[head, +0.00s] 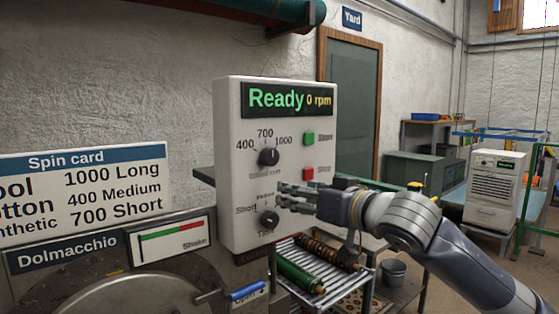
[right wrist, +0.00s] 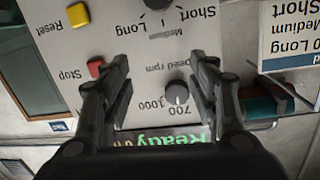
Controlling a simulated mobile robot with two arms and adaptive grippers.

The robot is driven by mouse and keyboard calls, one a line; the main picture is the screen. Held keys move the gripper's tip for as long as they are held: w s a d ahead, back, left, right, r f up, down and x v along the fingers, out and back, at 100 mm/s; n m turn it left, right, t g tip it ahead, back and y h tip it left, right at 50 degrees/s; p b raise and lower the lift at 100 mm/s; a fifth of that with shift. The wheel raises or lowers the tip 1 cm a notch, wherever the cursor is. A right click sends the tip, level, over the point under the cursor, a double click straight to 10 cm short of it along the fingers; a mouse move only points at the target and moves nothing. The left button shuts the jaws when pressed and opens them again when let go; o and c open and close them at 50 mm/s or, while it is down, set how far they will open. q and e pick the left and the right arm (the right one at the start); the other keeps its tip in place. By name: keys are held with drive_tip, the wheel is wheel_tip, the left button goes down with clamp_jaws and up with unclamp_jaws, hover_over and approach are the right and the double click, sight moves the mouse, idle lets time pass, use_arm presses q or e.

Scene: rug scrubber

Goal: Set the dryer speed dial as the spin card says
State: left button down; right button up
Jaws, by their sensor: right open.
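A white control panel (head: 228,150) shows "Ready 0 rpm" on its display (head: 288,99). Its dark upper speed dial (head: 268,157) has marks 400, 700 and 1000; I cannot read its pointer surely. The spin card (head: 82,190) at the left reads 1000 Long, 400 Medium and 700 Short, with fabric names partly cut off. My right gripper (head: 282,196) is open and empty in front of the panel, below the speed dial in the head view. In the upside-down right wrist view, the speed dial (right wrist: 177,93) appears between the open fingers (right wrist: 160,80), apart from them. My left gripper is out of view.
A lower dial (head: 268,219) with time marks sits close to my right fingers. Green (head: 309,138) and red (head: 309,174) buttons are on the panel's right side. Below stands a rack with rollers (head: 300,276). The Dolmacchio machine (head: 70,250) fills the lower left.

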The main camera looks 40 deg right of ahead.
drive_tip(key=t, duration=0.1)
approach(272, 157)
drive_tip(key=s, duration=0.2)
drive_tip(key=w+p, duration=0.7)
drive_tip(key=w, duration=0.2)
drive_tip(key=shift+w+d+p, duration=0.15)
drive_tip(key=shift+w+p, duration=0.2)
drive_tip(key=shift+w, duration=0.05)
drive_tip(key=shift+w+f+y, duration=0.15)
drive_tip(key=shift+w+y, duration=0.15)
drive_tip(key=shift+w, duration=0.4)
drive_tip(key=shift+c, duration=0.5)
drive_tip(key=c, duration=1)
